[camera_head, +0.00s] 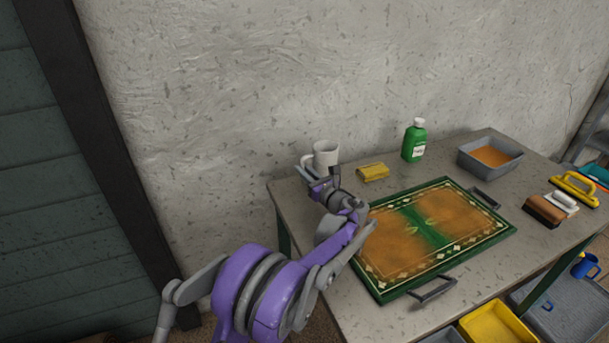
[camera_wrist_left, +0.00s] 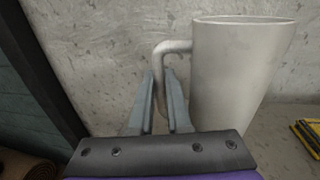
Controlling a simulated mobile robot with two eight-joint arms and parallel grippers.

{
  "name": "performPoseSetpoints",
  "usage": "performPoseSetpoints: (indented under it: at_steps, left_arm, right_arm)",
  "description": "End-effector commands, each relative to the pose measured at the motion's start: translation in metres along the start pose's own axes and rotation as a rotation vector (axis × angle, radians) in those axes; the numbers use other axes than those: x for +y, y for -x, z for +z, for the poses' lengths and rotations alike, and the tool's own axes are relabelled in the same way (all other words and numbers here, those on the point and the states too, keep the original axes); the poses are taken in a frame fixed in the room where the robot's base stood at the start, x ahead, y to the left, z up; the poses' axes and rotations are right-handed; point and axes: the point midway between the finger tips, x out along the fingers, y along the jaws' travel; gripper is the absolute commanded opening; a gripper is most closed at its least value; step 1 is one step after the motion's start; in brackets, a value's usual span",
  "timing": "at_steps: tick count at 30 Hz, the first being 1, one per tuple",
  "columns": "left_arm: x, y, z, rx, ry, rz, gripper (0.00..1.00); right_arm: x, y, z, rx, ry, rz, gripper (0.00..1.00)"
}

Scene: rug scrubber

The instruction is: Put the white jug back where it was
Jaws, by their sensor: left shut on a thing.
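The white jug (camera_head: 326,156) is upright at the far left corner of the table, near the wall. In the left wrist view the jug (camera_wrist_left: 236,75) fills the right half, with its handle (camera_wrist_left: 172,47) pointing left. My left gripper (camera_head: 313,173) is at the jug's handle side. In the left wrist view its fingers (camera_wrist_left: 162,88) are shut on the lower part of the handle. The jug's base is hidden behind the gripper, so I cannot tell whether it touches the table. My right gripper is not in view.
A yellow sponge (camera_head: 373,172) and a green bottle (camera_head: 414,141) stand right of the jug. A green-bordered tray (camera_head: 487,247) covers the table's middle. A grey basin (camera_head: 512,158) with orange liquid and several brushes (camera_head: 544,210) lie farther right. The wall closes off the back.

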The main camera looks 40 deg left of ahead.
Motion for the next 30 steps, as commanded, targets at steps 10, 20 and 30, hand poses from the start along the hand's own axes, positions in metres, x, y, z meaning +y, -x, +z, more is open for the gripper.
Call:
performPoseSetpoints:
  at_steps: [10,20,30]
  left_arm:
    - [0.0003,0.0000,-0.0118,-0.001,0.000,0.000,0.00]
    - [0.0003,0.0000,-0.0143,0.000,0.000,0.000,0.46]
    - [-0.0002,0.0052,-0.0113,0.000,0.000,-0.001,0.46]
  right_arm:
    - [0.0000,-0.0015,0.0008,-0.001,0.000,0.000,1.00]
    - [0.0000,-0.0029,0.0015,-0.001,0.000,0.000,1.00]
    - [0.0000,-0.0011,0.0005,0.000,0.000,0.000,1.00]
